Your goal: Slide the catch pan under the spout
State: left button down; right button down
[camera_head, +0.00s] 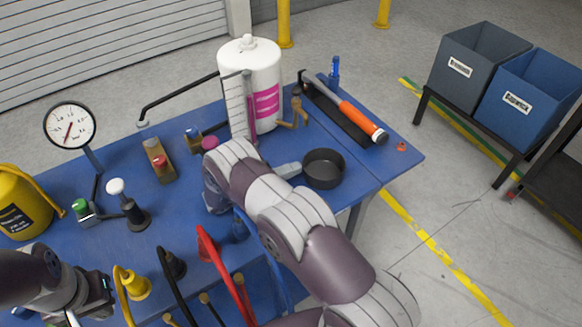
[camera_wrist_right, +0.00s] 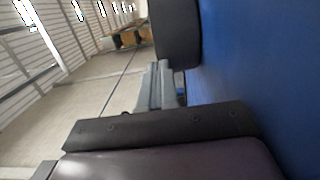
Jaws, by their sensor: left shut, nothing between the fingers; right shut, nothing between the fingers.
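The catch pan (camera_head: 324,168) is a dark round open pan, empty, upright on the blue table. It also shows as a dark curved wall in the right wrist view (camera_wrist_right: 178,32). The brass spout (camera_head: 297,108) sticks out from the lower side of the white tank (camera_head: 255,75); the pan stands nearer the front table edge than the spout, slightly to its right. My right gripper (camera_head: 297,168) is shut and empty, its grey tips at the pan's left side; contact is unclear. They also show in the right wrist view (camera_wrist_right: 165,72). My left gripper (camera_head: 98,300) is shut at lower left.
A hammer with an orange grip (camera_head: 362,122) lies on a dark strip right of the tank. A gauge (camera_head: 69,126), a block with a red knob (camera_head: 158,160) and several handles crowd the left and front. Bins (camera_head: 482,55) stand beyond the table.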

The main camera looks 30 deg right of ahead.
jog(key=shift+s+d+p, duration=0.35)
jog(key=shift+s+d, duration=0.45)
jog(key=shift+s, duration=0.05)
